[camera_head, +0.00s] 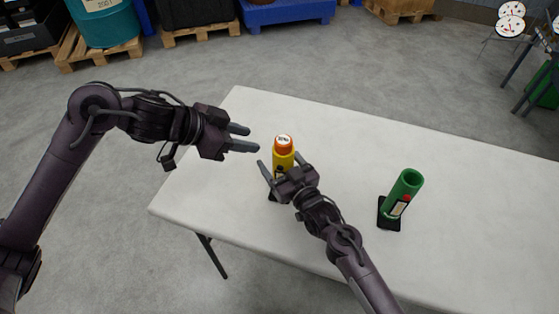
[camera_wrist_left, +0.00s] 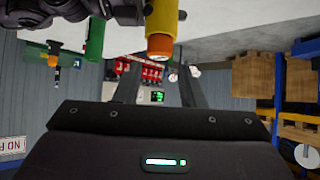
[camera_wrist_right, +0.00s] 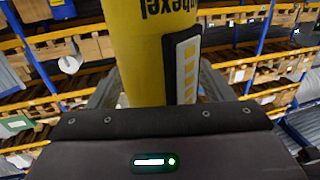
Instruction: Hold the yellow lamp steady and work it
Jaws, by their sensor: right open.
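The yellow lamp (camera_head: 283,160) stands upright on the white table, with an orange-red cap and a pale printed top. My right gripper (camera_head: 279,159) is open, with its fingers either side of the lamp's body; its wrist hides the lower part. In the right wrist view the yellow body (camera_wrist_right: 140,45) fills the space between the fingers, with a black panel and a pale strip on its side. My left gripper (camera_head: 253,138) is open and empty, to the left of the cap and apart from it. The left wrist view shows the cap (camera_wrist_left: 160,47) ahead of its fingers.
A green tube (camera_head: 404,192) with a label stands on a black base (camera_head: 389,223) at the right of the white table (camera_head: 480,200). The table between and behind is clear. Pallets and drums stand on the floor beyond; gauges (camera_head: 510,18) show at the top right.

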